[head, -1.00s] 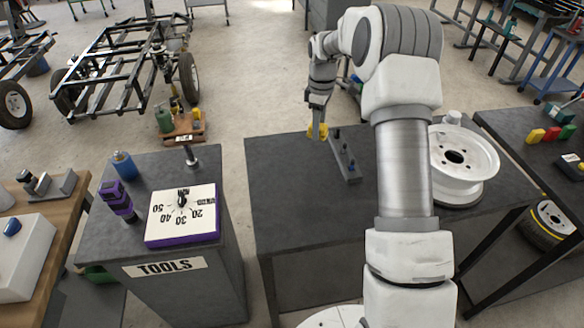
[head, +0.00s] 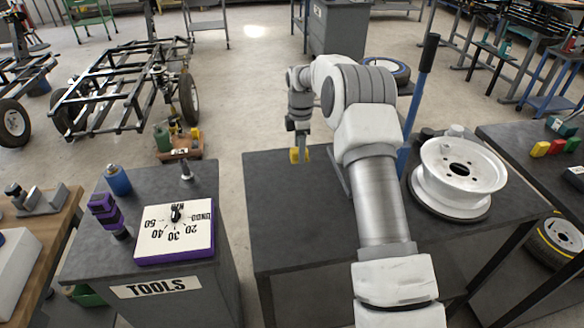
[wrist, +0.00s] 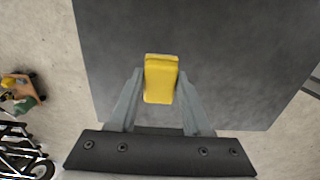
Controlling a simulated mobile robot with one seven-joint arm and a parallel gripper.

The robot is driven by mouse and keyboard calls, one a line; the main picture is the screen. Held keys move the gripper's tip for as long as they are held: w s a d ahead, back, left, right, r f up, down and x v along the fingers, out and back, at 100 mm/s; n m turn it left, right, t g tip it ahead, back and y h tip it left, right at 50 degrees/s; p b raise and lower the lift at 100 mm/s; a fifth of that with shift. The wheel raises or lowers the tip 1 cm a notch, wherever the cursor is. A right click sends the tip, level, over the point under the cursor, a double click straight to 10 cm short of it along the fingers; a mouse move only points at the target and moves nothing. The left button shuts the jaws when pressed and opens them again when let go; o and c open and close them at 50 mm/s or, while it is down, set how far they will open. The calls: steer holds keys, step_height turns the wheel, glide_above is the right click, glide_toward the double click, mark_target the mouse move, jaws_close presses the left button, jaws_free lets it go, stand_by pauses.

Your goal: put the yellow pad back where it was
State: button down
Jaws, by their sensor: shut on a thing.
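My gripper (head: 300,148) hangs over the back left part of the dark table, fingers pointing down. It is shut on the yellow pad (head: 294,157). In the wrist view the yellow pad (wrist: 161,80) sits between the two fingers and sticks out past their tips. Below it is bare dark table top (wrist: 215,60); I cannot tell the exact height of the pad above it.
A narrow bar (head: 337,172) on the dark table (head: 290,215) is mostly hidden by my arm. A white wheel rim (head: 457,178) and a blue post with a black grip (head: 419,95) stand to the right. A tools cabinet (head: 155,289) with a dial is left. The table's left part is clear.

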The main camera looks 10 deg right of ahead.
mark_target(292, 175)
steer(key=shift+s+a+f, duration=0.1)
steer(key=shift+a+f, duration=0.3)
steer(key=shift+a, duration=0.2)
steer(key=shift+s+a+f, duration=0.1)
steer(key=shift+a+f, duration=0.3)
steer(key=shift+a, duration=0.2)
steer(key=shift+f, duration=1.9)
steer(key=shift+f, duration=0.2)
steer(key=shift+c, duration=1.7)
jaws_free()
steer(key=shift+r, duration=0.1)
